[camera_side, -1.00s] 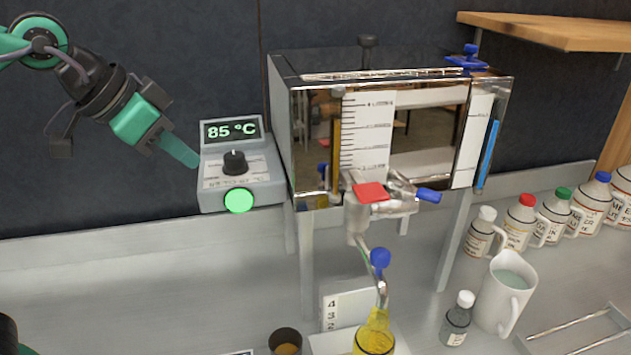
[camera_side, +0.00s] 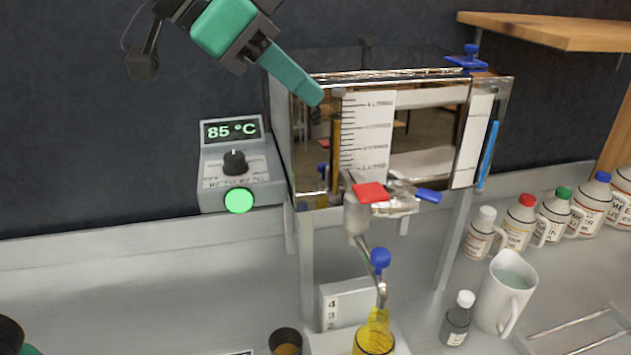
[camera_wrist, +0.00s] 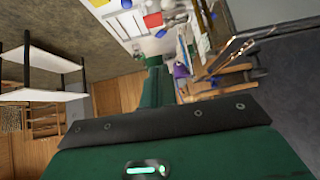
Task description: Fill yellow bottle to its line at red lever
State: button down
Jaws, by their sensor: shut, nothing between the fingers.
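The yellow bottle (camera_side: 374,338) stands at the bottom of the side view, under the spout (camera_side: 381,287) of the evaporator. Its lower part is cut off by the frame edge, and its line and fill level cannot be made out. The red lever (camera_side: 370,192) sits on the valve at the front of the evaporator tank (camera_side: 410,135); a red patch also shows in the wrist view (camera_wrist: 153,20). My gripper (camera_side: 314,95) is shut and empty, in front of the tank's upper left corner, above and left of the red lever and apart from it.
A blue lever (camera_side: 429,195) sits right of the red one, and a blue knob (camera_side: 380,258) is on the spout. A control box (camera_side: 240,180) reading 85 °C is at left. A white pitcher (camera_side: 505,293), a small grey bottle (camera_side: 457,320) and several capped jugs stand at right.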

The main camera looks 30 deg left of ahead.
dwell(0.3)
send_over(363, 198)
jog(key=f, duration=0.5)
jog(key=a+f, duration=0.1)
jog(key=f, duration=0.1)
jog(key=shift+w+f, duration=0.15)
jog(key=shift+w, duration=0.1)
jog(key=shift+f, duration=1.9)
jog(key=shift+s+d+f+m, duration=0.2)
jog(key=shift+f+m, duration=0.3)
jog(key=shift+s+d+f, duration=0.2)
jog(key=shift+f, duration=0.6)
dwell(3.2)
